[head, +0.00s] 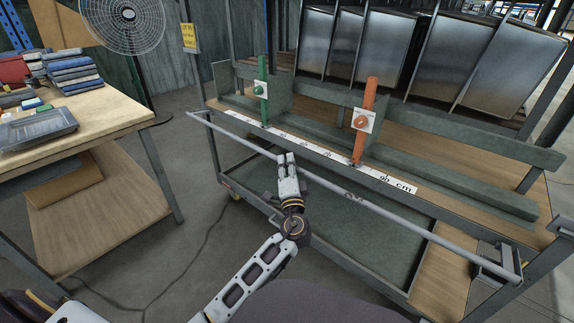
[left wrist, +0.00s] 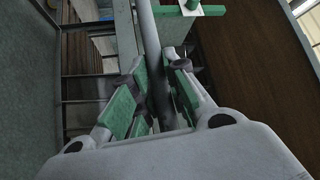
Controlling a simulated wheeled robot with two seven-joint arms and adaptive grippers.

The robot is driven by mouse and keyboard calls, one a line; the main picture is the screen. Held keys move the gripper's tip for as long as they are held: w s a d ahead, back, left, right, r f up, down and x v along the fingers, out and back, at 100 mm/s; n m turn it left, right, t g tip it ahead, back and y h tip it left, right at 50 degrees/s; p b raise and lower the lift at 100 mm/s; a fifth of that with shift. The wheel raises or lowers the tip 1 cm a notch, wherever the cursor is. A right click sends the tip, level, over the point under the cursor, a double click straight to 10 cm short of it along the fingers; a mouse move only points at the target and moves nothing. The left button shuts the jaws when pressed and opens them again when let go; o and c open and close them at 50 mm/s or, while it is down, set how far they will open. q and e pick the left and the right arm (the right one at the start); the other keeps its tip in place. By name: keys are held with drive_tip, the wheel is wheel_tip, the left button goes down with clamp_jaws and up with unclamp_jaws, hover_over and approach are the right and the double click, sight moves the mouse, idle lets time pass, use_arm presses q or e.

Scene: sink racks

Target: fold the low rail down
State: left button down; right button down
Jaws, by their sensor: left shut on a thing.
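The low rail (head: 400,220) is a long grey bar along the front of the cart, standing out from its front edge. Its right end meets a metal bracket (head: 492,258) at the cart's front right corner. My left gripper (head: 286,158) is shut on the rail, left of its middle. In the left wrist view the rail (left wrist: 153,55) runs between the green-padded fingers (left wrist: 158,95). The gripper covers a short stretch of the rail. My right gripper is out of view.
The cart carries a white cm scale (head: 330,162), a green post (head: 263,88) and an orange post (head: 364,120) behind the rail. Dark metal panels (head: 390,45) stand at the back. A wooden table (head: 100,115) with stacked items is at left. Open floor lies between.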

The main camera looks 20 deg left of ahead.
use_arm(q)
drive_tip(key=shift+r, duration=0.15)
drive_tip(key=c, duration=1.4)
unclamp_jaws()
drive_tip(key=shift+v, duration=3.8)
